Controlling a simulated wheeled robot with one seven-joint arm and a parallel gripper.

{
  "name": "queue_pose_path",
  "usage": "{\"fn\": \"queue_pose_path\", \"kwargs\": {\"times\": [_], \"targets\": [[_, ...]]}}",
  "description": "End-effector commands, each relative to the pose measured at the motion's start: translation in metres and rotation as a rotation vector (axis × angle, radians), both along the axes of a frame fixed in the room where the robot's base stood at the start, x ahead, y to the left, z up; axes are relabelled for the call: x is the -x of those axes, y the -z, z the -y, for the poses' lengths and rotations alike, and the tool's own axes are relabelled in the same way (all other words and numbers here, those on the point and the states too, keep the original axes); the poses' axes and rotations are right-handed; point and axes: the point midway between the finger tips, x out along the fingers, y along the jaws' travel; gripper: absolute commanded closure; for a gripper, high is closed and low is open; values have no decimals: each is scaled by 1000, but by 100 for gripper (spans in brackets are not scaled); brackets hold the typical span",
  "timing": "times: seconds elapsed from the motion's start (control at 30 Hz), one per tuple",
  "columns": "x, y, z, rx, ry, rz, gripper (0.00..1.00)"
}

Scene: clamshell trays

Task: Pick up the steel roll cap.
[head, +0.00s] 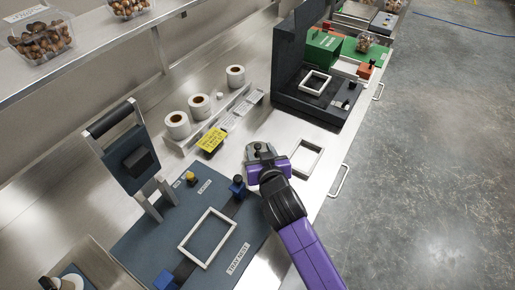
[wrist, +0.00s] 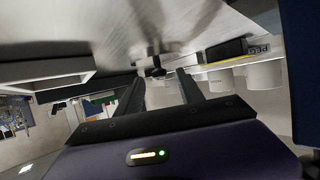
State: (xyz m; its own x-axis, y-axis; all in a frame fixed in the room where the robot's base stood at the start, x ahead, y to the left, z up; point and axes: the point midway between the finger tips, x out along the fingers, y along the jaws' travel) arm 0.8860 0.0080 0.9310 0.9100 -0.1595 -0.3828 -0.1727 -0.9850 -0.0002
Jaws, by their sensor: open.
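The steel roll cap (head: 254,148) appears to be the small grey metal piece with a dark knob on the bench, just at the tip of my gripper (head: 265,159). In the wrist view, its dark knob (wrist: 156,68) shows against the steel surface, near the line between the two fingertips. My gripper (wrist: 160,78) is open, its two dark fingers spread apart. I see no grip on the cap; whether a finger touches it I cannot tell. In the head view, my gripper partly hides the cap's near side.
Several white label rolls (head: 198,104) stand behind a rail, with a yellow sign (head: 212,140) close by. A white frame (head: 307,158) lies to the right. The blue tray-nest station (head: 150,238) is at front left; a dark station (head: 296,70) stands behind.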

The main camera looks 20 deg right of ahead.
Motion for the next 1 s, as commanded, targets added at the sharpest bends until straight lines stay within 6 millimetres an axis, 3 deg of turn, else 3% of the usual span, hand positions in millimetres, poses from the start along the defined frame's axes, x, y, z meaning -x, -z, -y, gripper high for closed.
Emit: {"fn": "queue_pose_path", "kwargs": {"times": [0.1,0.37,0.6,1.0], "targets": [[-9,3,1,0,-1,1,55],[-10,5,1,0,-1,1,55],[-10,5,1,0,-1,1,100],[-11,2,1,0,-2,3,100]]}}
